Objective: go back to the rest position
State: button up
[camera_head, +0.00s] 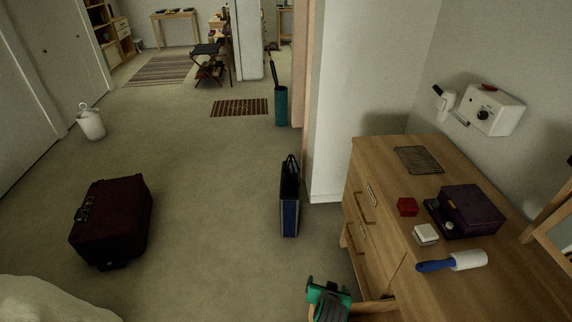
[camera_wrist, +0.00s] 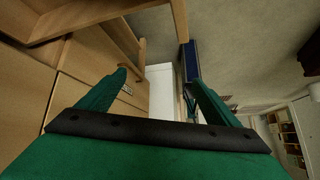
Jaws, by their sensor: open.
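My gripper (camera_head: 328,298) is green and shows at the bottom edge of the head view, in front of the wooden dresser's left side. In the wrist view my gripper (camera_wrist: 160,80) has its two green fingers spread wide, with nothing held between them. The dark red suitcase (camera_head: 112,220) lies on the carpet at the left of the head view, well apart from my gripper. A dark shape at the right edge of the wrist view is cut off, and I cannot tell what it is.
The wooden dresser (camera_head: 385,240) stands at the right, with a purple box (camera_head: 472,210), a red box (camera_head: 407,206) and a lint roller (camera_head: 452,262) on top. A blue and black bag (camera_head: 290,205) stands beside the wall end. Carpet between suitcase and bag is clear.

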jog(key=s+a+r+m+t, duration=0.1)
jog(key=a+r+t, duration=0.1)
jog(key=a, duration=0.5)
jog(key=s+a+r+m+t, duration=0.1)
jog(key=a+r, duration=0.2)
jog(key=a, duration=0.4)
jog(key=s+a+r+t, duration=0.1)
jog(key=s+a, duration=0.6)
jog(key=s, duration=0.4)
jog(key=s+r+n+t, duration=0.1)
jog(key=s+r, duration=0.2)
jog(key=s, duration=1.1)
jog(key=s+d+r+n+t+y, duration=0.1)
jog(key=s+d+r+n+t, duration=0.1)
jog(key=s+d+r+n, duration=0.3)
jog(key=s+d+r, duration=0.1)
jog(key=s+r, duration=0.3)
jog(key=s, duration=0.2)
jog(key=shift+r+y, duration=0.15)
jog(key=shift+y, duration=0.15)
